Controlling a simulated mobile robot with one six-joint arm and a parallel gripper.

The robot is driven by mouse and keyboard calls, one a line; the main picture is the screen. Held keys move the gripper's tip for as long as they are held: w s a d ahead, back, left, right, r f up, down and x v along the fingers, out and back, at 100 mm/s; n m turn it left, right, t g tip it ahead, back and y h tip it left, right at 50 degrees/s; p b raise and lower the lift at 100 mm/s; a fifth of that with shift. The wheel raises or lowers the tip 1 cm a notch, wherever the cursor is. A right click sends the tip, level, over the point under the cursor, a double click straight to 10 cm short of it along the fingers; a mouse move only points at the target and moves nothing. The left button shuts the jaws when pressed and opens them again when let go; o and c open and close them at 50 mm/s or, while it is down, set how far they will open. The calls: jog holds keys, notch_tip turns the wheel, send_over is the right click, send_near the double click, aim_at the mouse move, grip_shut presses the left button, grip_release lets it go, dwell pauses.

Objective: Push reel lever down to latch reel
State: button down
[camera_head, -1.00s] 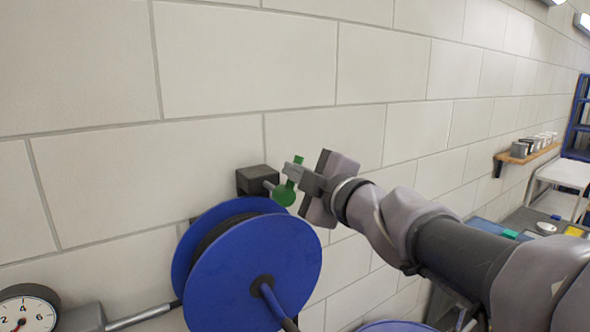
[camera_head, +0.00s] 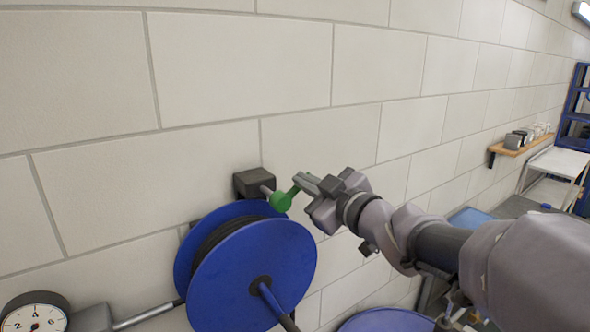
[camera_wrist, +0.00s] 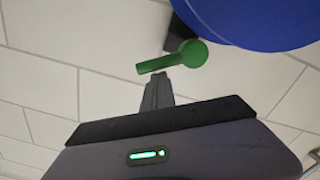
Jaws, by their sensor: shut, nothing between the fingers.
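The green reel lever (camera_head: 290,193) has a round hub and a short arm, on a shaft from a dark block (camera_head: 260,182) on the wall above the blue reel (camera_head: 262,272). Its arm slants up and to the right from the hub. My gripper (camera_head: 304,181) is shut and empty, with its tips at the lever's free end. In the wrist view, the shut fingertips (camera_wrist: 158,80) lie right against or just beside the arm of the lever (camera_wrist: 168,62). I cannot tell for certain whether they touch. Part of the reel (camera_wrist: 262,20) shows at the upper right there.
A pressure gauge (camera_head: 35,316) sits at the lower left with a pipe (camera_head: 147,315) running towards the reel. A wooden shelf with small items (camera_head: 520,146) is on the wall at the right. The wall above the lever is clear.

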jog(key=f+m, duration=0.1)
jog(key=d+m, duration=0.1)
jog(key=m, duration=0.1)
jog(key=w+f+m+p, duration=0.1)
jog(key=shift+w+d+f+m, duration=0.1)
jog(key=shift+d+f+m, duration=0.2)
jog(key=shift+d+m, duration=0.1)
jog(key=shift+f, duration=0.1)
dwell(0.6)
